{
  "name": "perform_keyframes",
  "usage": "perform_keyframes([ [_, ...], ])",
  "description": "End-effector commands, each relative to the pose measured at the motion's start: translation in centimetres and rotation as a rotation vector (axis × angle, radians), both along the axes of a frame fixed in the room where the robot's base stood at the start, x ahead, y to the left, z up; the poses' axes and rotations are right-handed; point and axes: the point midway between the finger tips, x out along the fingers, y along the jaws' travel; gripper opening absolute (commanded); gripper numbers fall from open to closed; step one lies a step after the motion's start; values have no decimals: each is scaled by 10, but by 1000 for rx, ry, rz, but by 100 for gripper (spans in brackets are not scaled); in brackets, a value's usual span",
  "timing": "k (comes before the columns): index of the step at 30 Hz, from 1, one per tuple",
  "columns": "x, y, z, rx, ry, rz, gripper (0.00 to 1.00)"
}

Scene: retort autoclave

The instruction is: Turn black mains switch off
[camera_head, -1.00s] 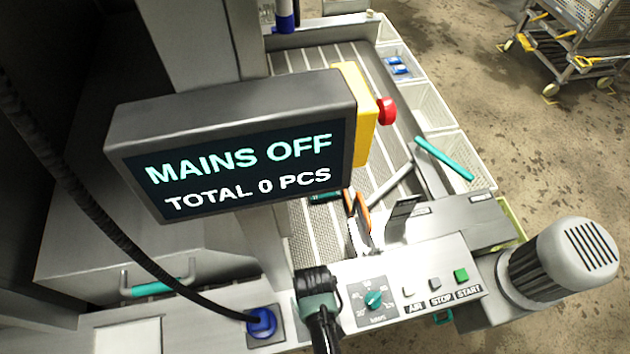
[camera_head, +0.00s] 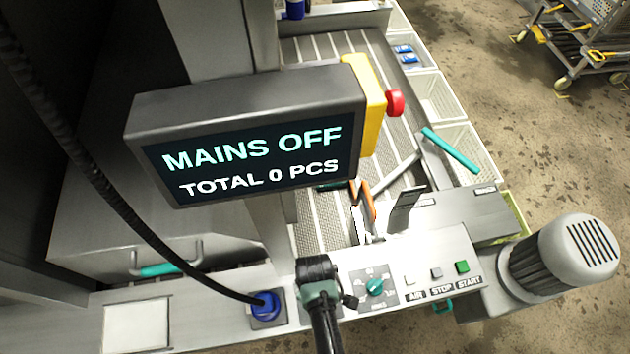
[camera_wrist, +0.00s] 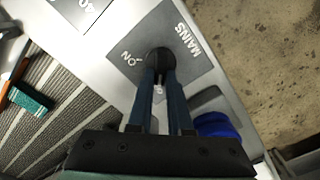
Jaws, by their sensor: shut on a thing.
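The black mains switch (camera_wrist: 160,58) is a round knob on a grey plate (camera_wrist: 190,70) marked MAINS and ON in the wrist view. My gripper (camera_wrist: 161,75) is shut on the knob, its two dark blue fingers close together. In the head view my gripper (camera_head: 318,292) is over the panel and hides the switch. The display (camera_head: 255,145) reads MAINS OFF and TOTAL 0 PCS.
A blue plug (camera_head: 266,306) with a black cable is left of my gripper. A teal dial (camera_head: 375,287) and the AIR, STOP and START buttons (camera_head: 437,273) are to its right.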

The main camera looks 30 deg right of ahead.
Motion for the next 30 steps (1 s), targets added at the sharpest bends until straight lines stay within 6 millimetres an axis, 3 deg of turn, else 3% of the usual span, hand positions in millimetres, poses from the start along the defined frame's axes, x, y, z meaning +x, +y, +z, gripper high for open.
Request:
perform_keyframes([
  [11, 1, 0, 0, 0, -1, 8, 0],
  [12, 1, 0, 0, 0, -1, 8, 25],
  [16, 1, 0, 0, 0, -1, 7, 48],
  [26, 0, 0, 1, 0, -1, 5, 48],
  [30, 1, 0, 11, -1, -3, 4, 48],
])
